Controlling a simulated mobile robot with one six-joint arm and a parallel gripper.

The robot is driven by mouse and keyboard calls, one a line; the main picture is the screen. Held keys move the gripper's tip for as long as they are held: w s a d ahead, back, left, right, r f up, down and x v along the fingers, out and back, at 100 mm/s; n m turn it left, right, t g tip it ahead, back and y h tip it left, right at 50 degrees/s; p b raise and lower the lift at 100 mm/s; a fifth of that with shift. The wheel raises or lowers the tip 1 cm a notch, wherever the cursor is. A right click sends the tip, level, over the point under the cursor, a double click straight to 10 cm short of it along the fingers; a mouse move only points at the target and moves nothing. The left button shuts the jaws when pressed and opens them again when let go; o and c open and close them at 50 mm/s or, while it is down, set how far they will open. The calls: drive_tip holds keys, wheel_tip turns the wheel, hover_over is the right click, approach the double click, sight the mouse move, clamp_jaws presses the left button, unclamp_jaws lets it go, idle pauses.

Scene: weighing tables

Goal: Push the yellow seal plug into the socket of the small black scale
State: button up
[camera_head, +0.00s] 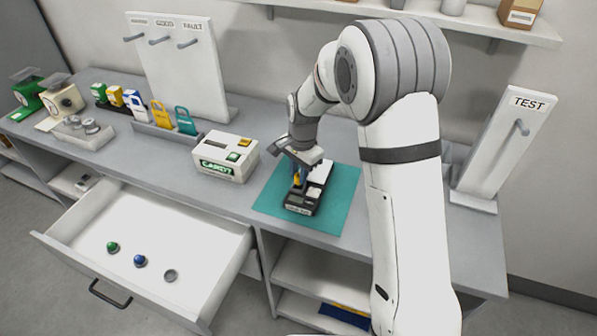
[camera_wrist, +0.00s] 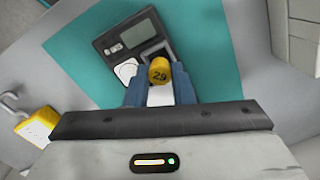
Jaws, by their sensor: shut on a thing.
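The small black scale (camera_head: 301,203) lies on a teal mat on the table, with a grey display and a white pan. In the wrist view the scale (camera_wrist: 113,55) shows its display, a round white button and a dark square recess. The yellow seal plug (camera_wrist: 160,71), marked 29, is between the blue fingertips of my gripper (camera_wrist: 160,90), which is shut on it. The plug is close over or at the recess; I cannot tell whether it is in it. In the head view the plug (camera_head: 296,180) is partly hidden by my gripper (camera_head: 298,172).
The teal mat (camera_head: 341,213) has bare room around the scale. A cream label printer (camera_head: 225,157) stands left of it. An open drawer (camera_head: 190,228) holds several small round parts. A TEST board (camera_head: 500,145) stands at right. Coloured tags stand in a rack (camera_head: 160,131).

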drive_tip(key=shift+f, duration=0.2)
drive_tip(key=shift+f+b, duration=0.7)
drive_tip(key=shift+f, duration=0.05)
drive_tip(key=o, duration=1)
drive_tip(key=r, duration=0.3)
drive_tip(key=r+b, duration=0.1)
drive_tip(key=r, duration=0.2)
drive_tip(key=shift+d+r, duration=0.2)
drive_tip(key=shift+r, duration=0.7)
